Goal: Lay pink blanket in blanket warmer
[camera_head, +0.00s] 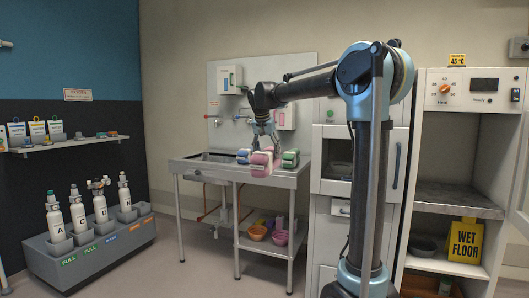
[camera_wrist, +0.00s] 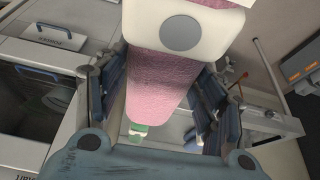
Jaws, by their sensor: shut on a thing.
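The pink blanket (camera_head: 261,163) is a roll with a pale band and a round grey spot. My gripper (camera_head: 264,143) points down and is shut on it, at the front of the sink bench. In the wrist view the pink blanket (camera_wrist: 160,80) lies between the two dark fingers. I cannot tell whether it still touches the bench. The blanket warmer (camera_head: 463,98) looks to be the tall white cabinet at right, with a dial, a display and a 45 °C sign. Its upper compartment is open in front and its shelf (camera_head: 455,199) looks bare.
A blue roll (camera_head: 243,156) and a green roll (camera_head: 290,158) are on the sink bench (camera_head: 205,170), close beside the pink one. A white cabinet (camera_head: 335,225) stands between bench and warmer. A yellow wet-floor sign (camera_head: 465,241) stands in the warmer cabinet's lower part.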

